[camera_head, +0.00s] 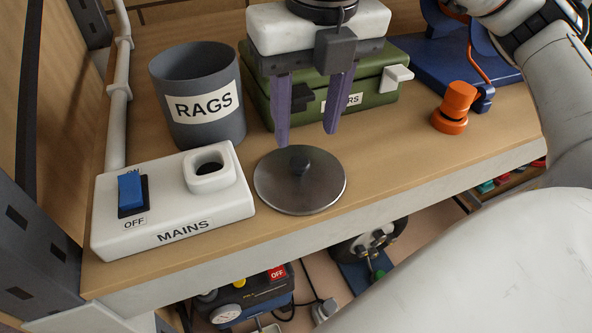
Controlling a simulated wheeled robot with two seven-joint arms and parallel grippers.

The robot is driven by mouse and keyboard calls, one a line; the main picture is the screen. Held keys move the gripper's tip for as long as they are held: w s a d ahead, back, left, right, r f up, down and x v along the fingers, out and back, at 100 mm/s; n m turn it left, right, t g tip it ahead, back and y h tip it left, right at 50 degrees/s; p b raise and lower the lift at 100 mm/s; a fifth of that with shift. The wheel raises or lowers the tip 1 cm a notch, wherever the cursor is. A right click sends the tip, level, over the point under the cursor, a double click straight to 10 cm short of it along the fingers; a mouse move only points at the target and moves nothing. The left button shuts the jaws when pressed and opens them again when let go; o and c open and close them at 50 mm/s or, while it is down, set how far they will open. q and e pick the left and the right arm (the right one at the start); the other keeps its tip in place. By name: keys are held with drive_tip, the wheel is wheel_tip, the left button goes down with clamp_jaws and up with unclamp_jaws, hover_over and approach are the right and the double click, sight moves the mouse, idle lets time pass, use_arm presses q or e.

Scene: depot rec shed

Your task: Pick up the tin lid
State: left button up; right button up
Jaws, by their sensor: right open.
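The tin lid (300,190) is a round, flat, dark grey metal disc with a small dark knob (299,162) at its centre. It lies on the wooden shelf (400,160) near the front edge. My right gripper (306,140) comes down from the top of the view, with its two purple fingers apart and empty. Its fingertips are just behind and above the lid, on either side of the knob in the picture. Whether they touch anything I cannot tell. My left gripper is not in view.
A grey RAGS bin (165,75) stands at the back left. A white MAINS box (225,208) with a blue switch sits left of the lid. A green case (385,98) is behind the gripper. An orange knobbed object (453,108) and blue equipment (425,62) stand right.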

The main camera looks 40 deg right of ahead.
sight(300, 161)
drive_tip(key=f, duration=0.2)
drive_tip(key=w+f, duration=0.1)
drive_tip(key=f, duration=0.4)
drive_tip(key=shift+w+d+f+p, duration=0.1)
drive_tip(key=shift+w+f+p, duration=0.1)
drive_tip(key=shift+w+p, duration=0.1)
clamp_jaws()
